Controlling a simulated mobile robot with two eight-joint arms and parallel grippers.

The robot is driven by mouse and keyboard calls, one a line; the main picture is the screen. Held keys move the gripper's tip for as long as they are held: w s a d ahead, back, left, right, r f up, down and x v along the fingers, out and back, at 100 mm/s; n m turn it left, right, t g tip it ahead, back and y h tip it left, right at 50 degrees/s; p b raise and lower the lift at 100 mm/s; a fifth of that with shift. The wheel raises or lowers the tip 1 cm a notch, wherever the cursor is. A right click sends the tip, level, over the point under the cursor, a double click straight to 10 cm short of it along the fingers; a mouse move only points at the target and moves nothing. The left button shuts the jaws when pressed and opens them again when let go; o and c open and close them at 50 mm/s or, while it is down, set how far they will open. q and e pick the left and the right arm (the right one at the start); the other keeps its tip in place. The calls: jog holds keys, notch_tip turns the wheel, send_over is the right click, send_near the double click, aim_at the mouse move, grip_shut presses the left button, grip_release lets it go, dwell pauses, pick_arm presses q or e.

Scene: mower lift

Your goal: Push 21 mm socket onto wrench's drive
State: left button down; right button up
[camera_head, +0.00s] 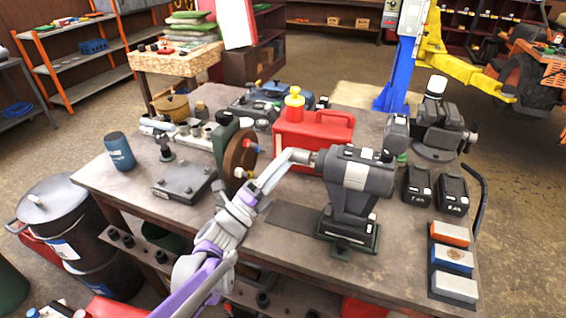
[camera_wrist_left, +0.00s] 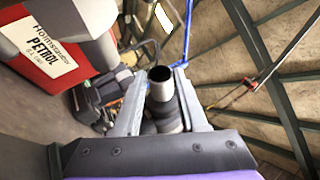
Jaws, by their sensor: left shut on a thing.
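The wrench (camera_head: 364,176) is a dark grey power tool on a stand at the right of the bench, its nose pointing left. My left gripper (camera_head: 298,157) is at the nose in the head view. In the left wrist view the gripper (camera_wrist_left: 160,88) is shut on a metal socket (camera_wrist_left: 161,92), whose open dark end faces the camera. Grey parts of the wrench show beyond it. The socket lies close in line with the nose; I cannot tell whether it is seated on the drive, which is hidden. My right gripper is not in view.
A red petrol can (camera_head: 315,135) stands just behind the gripper and also fills the left wrist view's upper left (camera_wrist_left: 62,38). A brown disc on a green stand (camera_head: 238,158) is to the left. Battery packs (camera_head: 452,193) and coloured blocks (camera_head: 451,258) are at the right.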

pick_arm(q)
jog(key=shift+s+d, duration=0.25)
jog(key=shift+d, duration=0.4)
dwell(1.0)
jog(key=shift+c, duration=1.8)
grip_release()
jog(key=b+v, duration=0.2)
jog(key=v, duration=0.9)
jog(key=s+d+f+m+g+y+p, duration=0.15)
jog(key=s+f+m+g+y, duration=0.35)
jog(key=m, duration=0.7)
jog(key=s+d+f+m+g+y+p, duration=0.1)
jog(key=s+f+m+g+y+p, duration=0.3)
jog(key=s+m, duration=0.55)
jog(key=s+a+f+m+y, duration=0.1)
jog(key=a+m+y, duration=0.2)
jog(key=a+m, duration=0.2)
jog(key=s+a+f+m+g+y+p, duration=0.1)
jog(key=s+a+f+m+y, duration=0.1)
jog(key=a+m, duration=0.3)
jog(key=s+a+f+m+y, duration=0.2)
jog(key=a+m, duration=0.3)
jog(key=m, duration=0.5)
jog(key=shift+s+a+y+p, duration=0.15)
jog(key=shift+a+y+p, duration=0.2)
jog(key=shift+y, duration=0.45)
